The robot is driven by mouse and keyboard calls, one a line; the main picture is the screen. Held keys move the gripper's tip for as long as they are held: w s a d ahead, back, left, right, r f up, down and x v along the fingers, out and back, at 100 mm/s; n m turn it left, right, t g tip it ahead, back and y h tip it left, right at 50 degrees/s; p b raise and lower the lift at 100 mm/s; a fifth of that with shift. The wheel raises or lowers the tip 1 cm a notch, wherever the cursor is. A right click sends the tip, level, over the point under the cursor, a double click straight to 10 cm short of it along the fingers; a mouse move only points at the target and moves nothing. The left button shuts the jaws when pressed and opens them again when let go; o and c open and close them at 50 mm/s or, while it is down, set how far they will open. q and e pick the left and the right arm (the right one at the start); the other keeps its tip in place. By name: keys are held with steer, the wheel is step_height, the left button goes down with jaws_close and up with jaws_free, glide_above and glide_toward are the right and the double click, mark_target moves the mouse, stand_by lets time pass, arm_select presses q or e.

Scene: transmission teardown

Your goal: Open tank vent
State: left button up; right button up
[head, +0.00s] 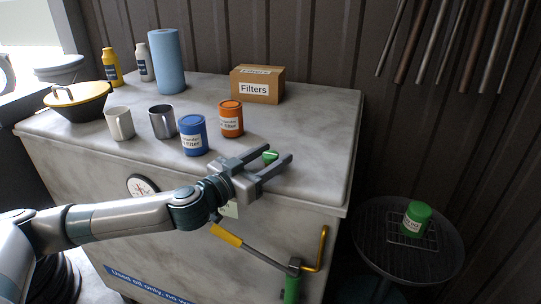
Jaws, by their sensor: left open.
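The tank vent appears to be the small green cap (270,155) on the top of the grey tank (310,150), near its front edge. My left gripper (277,154) comes in from the left over the front edge, with its jaws open. The green cap shows between its two fingers, near the fingertips. I cannot tell whether either finger touches the cap, and its lower part is partly hidden. My right gripper is not in view.
Blue (193,136) and orange filter cans (231,119) stand just behind my gripper. Two mugs, a funnel (78,99), a blue roll (168,62) and a Filters box (257,85) stand farther back. A yellow lever (240,241) is on the tank front. A round stand (370,235) holds a green can (416,218).

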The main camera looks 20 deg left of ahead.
arm_select(q)
steer(key=shift+c, duration=0.7)
steer(key=c, duration=0.9)
